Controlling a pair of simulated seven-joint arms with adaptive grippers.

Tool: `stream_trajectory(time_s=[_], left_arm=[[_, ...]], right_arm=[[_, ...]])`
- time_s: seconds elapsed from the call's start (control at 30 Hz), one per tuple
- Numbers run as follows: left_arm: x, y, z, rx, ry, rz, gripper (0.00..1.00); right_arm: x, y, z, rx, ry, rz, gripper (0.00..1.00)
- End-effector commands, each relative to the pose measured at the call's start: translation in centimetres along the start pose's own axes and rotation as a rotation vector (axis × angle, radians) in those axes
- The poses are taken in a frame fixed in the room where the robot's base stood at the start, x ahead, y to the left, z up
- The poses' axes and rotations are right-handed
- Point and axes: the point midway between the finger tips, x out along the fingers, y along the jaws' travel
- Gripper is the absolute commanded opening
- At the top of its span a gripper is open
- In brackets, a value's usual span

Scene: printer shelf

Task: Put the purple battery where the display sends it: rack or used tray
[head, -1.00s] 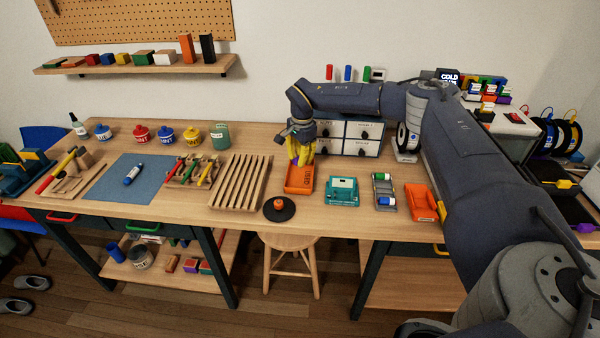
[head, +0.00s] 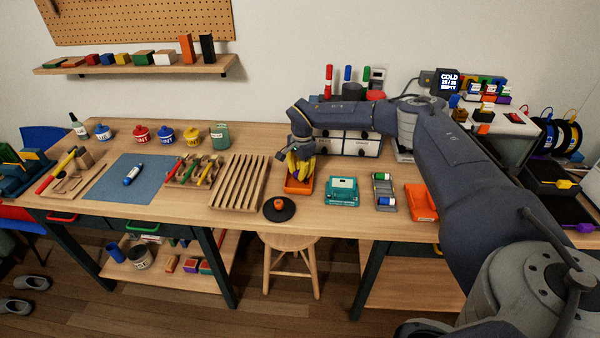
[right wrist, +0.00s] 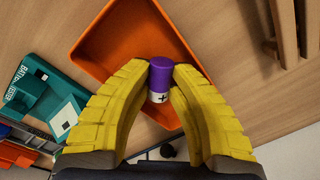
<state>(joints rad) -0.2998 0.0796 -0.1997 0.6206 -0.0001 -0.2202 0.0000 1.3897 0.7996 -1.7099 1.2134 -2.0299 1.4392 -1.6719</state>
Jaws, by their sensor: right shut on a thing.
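The purple battery (right wrist: 162,78) shows in the right wrist view, with a white band and a plus mark. My right gripper (right wrist: 161,72) is shut on it with yellow fingers. The orange used tray (right wrist: 101,36) lies beneath the battery; I cannot tell whether they touch. In the head view my right gripper (head: 299,175) is at the tray (head: 304,189), and the battery is hidden there. The teal battery tester (head: 341,190) sits right of the tray; its screen (right wrist: 64,118) is too small to read. A grey rack (head: 385,203) holds batteries. My left gripper is not in view.
An orange container (head: 421,202) lies right of the rack. A black round base with an orange top (head: 279,207) stands near the table's front edge. A slatted wooden rack (head: 238,183) is left of the tray. White drawers (head: 348,143) stand behind.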

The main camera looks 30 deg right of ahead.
Motion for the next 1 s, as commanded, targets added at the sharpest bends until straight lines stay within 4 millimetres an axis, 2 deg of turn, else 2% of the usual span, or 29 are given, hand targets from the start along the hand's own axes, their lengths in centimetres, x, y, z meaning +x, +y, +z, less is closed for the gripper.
stream_trajectory(time_s=[0.3, 0.33, 0.4, 0.63, 0.77, 1.0], left_arm=[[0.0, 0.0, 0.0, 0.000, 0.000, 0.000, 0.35], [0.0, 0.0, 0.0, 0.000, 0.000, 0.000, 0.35], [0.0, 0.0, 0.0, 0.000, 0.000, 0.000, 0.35], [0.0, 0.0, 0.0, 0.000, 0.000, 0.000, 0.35], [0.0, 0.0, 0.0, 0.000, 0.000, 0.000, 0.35], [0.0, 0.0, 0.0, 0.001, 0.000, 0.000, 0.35]], right_arm=[[0.7, 0.1, 0.0, 0.001, 0.000, 0.002, 0.00], [0.7, 0.1, 0.0, 0.001, 0.000, 0.002, 0.22], [0.7, 0.1, 0.0, 0.001, 0.000, 0.001, 0.28], [0.6, 0.1, 0.0, 0.001, 0.000, 0.001, 0.28], [-0.1, 0.0, 0.0, 0.000, 0.000, -0.002, 0.28], [-3.9, -0.1, -0.1, 0.001, 0.001, -0.003, 0.28]])
